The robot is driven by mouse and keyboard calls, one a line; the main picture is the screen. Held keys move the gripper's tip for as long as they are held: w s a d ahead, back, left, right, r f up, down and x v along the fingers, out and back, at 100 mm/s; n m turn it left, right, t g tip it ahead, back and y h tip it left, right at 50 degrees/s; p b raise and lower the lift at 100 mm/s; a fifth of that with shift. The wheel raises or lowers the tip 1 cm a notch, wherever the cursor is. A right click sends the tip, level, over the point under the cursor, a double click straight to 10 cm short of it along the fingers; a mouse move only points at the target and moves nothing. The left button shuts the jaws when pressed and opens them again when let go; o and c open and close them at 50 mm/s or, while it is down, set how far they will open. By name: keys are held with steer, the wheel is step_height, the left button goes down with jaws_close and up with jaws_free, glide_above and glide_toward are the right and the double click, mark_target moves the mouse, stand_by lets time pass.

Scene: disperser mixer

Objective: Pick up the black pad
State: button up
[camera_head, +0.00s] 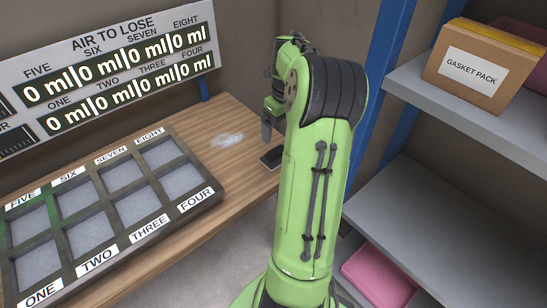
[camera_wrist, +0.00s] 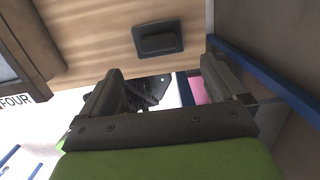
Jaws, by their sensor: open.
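The black pad (camera_head: 272,158) lies on the wooden bench near its right edge in the head view, partly hidden behind my green arm. In the wrist view the pad (camera_wrist: 158,38) is a small dark rounded block with a flat rim, on the wood beyond my fingertips. My gripper (camera_wrist: 160,75) is open and empty, its two dark fingers wide apart and pointing toward the bench. The pad is apart from both fingers, roughly midway between them across the picture. In the head view one dark finger (camera_head: 267,126) shows just above and beside the pad; the rest is hidden by the arm.
A compartment tray (camera_head: 115,222) with numbered labels sits on the bench (camera_head: 235,115) at left. A pale patch (camera_head: 228,139) lies near the pad. A blue post (camera_head: 385,75) and grey shelves (camera_head: 440,215) stand at right, with a gasket pack box (camera_head: 468,85) and a pink item (camera_head: 378,275).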

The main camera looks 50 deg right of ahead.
mark_target(277, 149)
steer(key=f, duration=0.4)
steer(key=shift+w+d+b, duration=0.15)
steer(key=shift+w+b, duration=0.05)
steer(key=shift+b, duration=0.15)
steer(key=f, duration=0.2)
steer(key=f+b, duration=0.1)
steer(key=w+f+b, duration=0.1)
steer(key=f, duration=0.1)
steer(key=shift+a+f, duration=0.2)
steer(key=shift+f, duration=0.15)
steer(key=shift+r, duration=0.1)
steer(key=c, duration=1.1)
